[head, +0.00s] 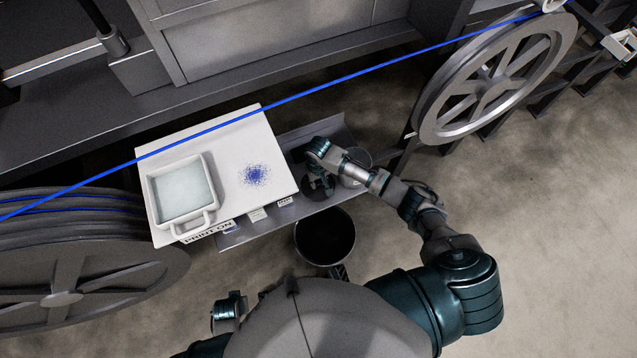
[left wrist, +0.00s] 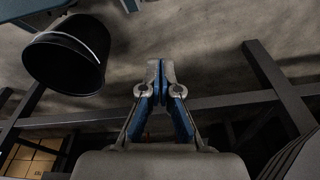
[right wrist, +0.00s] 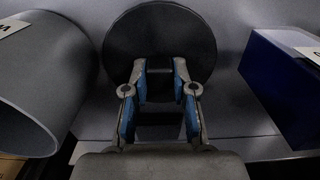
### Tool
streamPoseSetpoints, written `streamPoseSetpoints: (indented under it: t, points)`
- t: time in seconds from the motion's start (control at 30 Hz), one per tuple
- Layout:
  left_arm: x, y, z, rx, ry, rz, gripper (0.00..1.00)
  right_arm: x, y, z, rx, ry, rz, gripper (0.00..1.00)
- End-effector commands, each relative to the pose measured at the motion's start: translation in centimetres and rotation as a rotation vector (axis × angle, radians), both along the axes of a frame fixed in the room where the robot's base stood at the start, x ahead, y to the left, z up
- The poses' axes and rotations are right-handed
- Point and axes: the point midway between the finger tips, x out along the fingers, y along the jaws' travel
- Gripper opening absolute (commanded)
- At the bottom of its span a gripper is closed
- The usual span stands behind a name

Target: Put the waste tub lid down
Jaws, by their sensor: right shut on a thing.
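The waste tub lid (right wrist: 160,22) is a dark round disc ahead of my right gripper (right wrist: 160,75) in the right wrist view. The fingers are shut on its handle, which they mostly hide. In the head view, my right gripper (head: 318,178) is over the grey shelf (head: 300,207), with the dark lid (head: 318,192) below it. I cannot tell whether the lid touches the shelf. The open black waste tub (head: 325,238) stands in front of the shelf and also shows in the left wrist view (left wrist: 62,62). My left gripper (left wrist: 160,75) is shut and empty, apart from the tub.
A grey cylinder (right wrist: 25,85) and a blue box (right wrist: 285,85) flank the lid. A white board (head: 235,140) with a white tray (head: 205,222) and blue specks lies left of the shelf. A blue cable (head: 330,86) runs overhead between two large reels.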

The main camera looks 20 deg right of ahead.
Motion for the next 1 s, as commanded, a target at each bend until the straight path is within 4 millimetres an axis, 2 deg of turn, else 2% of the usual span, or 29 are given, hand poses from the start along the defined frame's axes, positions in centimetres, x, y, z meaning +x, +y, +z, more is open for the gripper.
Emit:
streamPoseSetpoints:
  t: [0.03,0.1,0.37,0.4,0.47,0.5,0.83,0.87,1.0]
  points:
    - [0.1,-0.2,0.4,0.000,-0.002,0.001,0.00,-0.1,-0.2,-1.2,0.001,0.004,-0.002,0.00]
    - [0.3,-0.3,1.1,0.003,-0.004,0.003,0.00,-0.1,-0.4,-2.0,0.003,0.003,-0.002,0.00]
    - [0.5,-0.5,1.7,0.006,-0.004,0.003,0.00,-0.1,-0.6,-2.1,0.007,0.001,-0.003,0.00]
    - [0.5,-0.5,1.7,0.005,-0.005,0.003,0.00,-0.1,-0.6,-2.1,0.006,0.000,-0.003,0.34]
    - [0.5,-0.4,1.6,0.003,-0.005,0.003,0.00,-0.1,-0.4,-2.1,0.004,0.000,-0.002,0.48]
    - [0.5,-0.4,1.6,0.002,-0.004,0.002,0.00,-0.1,-0.4,-2.1,0.003,0.000,-0.002,0.51]
    - [0.7,-0.3,1.7,0.001,-0.008,0.002,0.00,0.0,-0.2,-1.6,0.001,-0.001,-0.001,0.51]
    - [0.7,-0.3,1.7,0.001,-0.010,0.002,0.00,0.0,-0.2,-1.3,0.002,-0.001,-0.001,0.51]
    - [-0.3,-0.1,-0.4,0.005,0.006,0.001,0.00,0.0,-0.3,1.1,0.004,-0.003,-0.001,0.51]
